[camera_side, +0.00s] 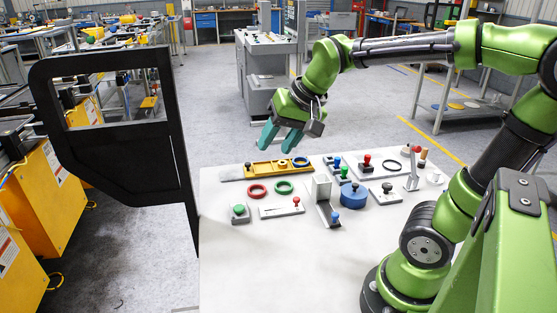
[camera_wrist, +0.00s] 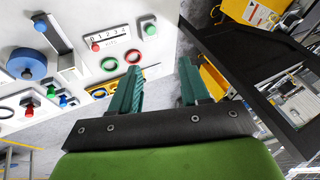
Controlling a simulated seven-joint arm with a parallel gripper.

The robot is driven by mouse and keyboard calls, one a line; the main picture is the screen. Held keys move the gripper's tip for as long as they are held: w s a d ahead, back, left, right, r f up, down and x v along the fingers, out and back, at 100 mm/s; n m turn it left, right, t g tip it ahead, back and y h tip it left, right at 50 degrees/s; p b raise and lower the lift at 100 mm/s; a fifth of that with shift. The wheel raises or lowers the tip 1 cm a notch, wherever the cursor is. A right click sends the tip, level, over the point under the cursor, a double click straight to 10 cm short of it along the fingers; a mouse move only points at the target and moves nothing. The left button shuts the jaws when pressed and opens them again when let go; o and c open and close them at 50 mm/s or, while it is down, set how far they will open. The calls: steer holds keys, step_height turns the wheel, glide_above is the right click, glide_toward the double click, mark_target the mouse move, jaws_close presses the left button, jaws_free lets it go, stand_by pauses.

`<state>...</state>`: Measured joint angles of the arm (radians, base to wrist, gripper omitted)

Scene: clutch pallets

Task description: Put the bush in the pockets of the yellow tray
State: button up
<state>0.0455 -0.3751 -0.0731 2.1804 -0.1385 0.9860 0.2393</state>
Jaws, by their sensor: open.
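The yellow tray (camera_side: 265,171) lies along the far edge of the white table, with a blue ring (camera_side: 301,162) at its right end and small dark knobbed pieces on it. A red ring (camera_side: 257,192) and a green ring (camera_side: 284,187) lie flat on the table just in front of it. I cannot tell which piece is the bush. My gripper (camera_side: 279,146) is open and empty, raised above the tray. In the wrist view my gripper (camera_wrist: 160,75) shows two teal fingers apart; the red ring (camera_wrist: 133,57) and green ring (camera_wrist: 108,64) are left of them, and the tray is mostly hidden.
A green-knobbed block (camera_side: 239,213), a slotted plate with a red knob (camera_side: 281,209), a grey upright bracket (camera_side: 321,188) and a blue cylinder (camera_side: 353,196) stand nearer the front. More knobbed parts crowd the right. The table's front left is clear. A black frame (camera_side: 120,150) stands beyond its left edge.

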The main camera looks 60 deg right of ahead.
steer(key=s+a+f+n+t+y, duration=0.1)
steer(key=s+a+f+n, duration=0.1)
steer(key=s+a, duration=0.3)
steer(key=s+n, duration=0.1)
steer(key=s, duration=0.2)
steer(key=shift+n, duration=0.4)
